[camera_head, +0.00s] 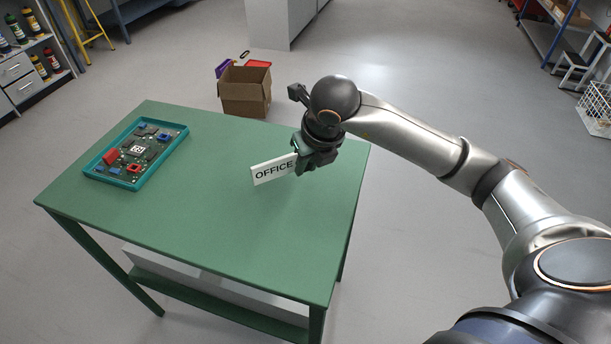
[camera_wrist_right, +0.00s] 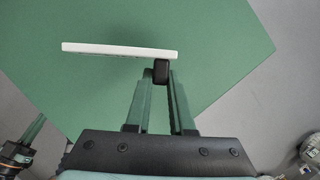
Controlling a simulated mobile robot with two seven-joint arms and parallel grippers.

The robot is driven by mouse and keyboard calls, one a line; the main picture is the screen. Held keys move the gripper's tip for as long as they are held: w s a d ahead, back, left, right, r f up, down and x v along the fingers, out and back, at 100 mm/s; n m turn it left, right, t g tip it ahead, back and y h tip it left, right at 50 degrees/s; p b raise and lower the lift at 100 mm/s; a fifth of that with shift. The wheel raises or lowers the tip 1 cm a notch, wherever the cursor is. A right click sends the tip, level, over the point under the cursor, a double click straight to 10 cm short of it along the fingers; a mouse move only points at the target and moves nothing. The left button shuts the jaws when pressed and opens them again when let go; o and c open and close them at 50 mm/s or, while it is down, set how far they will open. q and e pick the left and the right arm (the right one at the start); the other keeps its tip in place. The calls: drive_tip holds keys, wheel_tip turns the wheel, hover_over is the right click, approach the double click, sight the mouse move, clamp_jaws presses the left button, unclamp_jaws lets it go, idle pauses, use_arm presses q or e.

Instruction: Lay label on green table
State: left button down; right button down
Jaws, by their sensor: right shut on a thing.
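The label (camera_head: 272,170) is a white plate with the dark word OFFICE, seen in the head view over the right part of the green table (camera_head: 200,230). My right gripper (camera_head: 303,165) is shut on the label's right end. The label stands on edge with its lettered face toward the head camera. In the right wrist view the label (camera_wrist_right: 110,49) shows as a thin white strip at the fingertips (camera_wrist_right: 161,72), with the green table (camera_wrist_right: 210,30) beyond it. I cannot tell whether its lower edge touches the tabletop.
A teal tray (camera_head: 98,174) holding a circuit board with red and blue parts lies on the table's left side. The front and middle of the tabletop are clear. An open cardboard box (camera_head: 244,93) stands on the floor behind the table. Shelves (camera_head: 30,60) stand at far left.

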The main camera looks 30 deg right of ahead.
drive_tip(key=shift+w+d+f, duration=0.2)
drive_tip(key=shift+w+f, duration=0.25)
drive_tip(key=shift+f, duration=0.1)
drive_tip(key=x, duration=0.3)
drive_tip(key=shift+s+d+f, duration=0.1)
drive_tip(key=shift+s+f, duration=0.15)
drive_tip(key=shift+f, duration=0.25)
drive_tip(key=shift+f, duration=0.15)
drive_tip(key=c, duration=0.8)
unclamp_jaws()
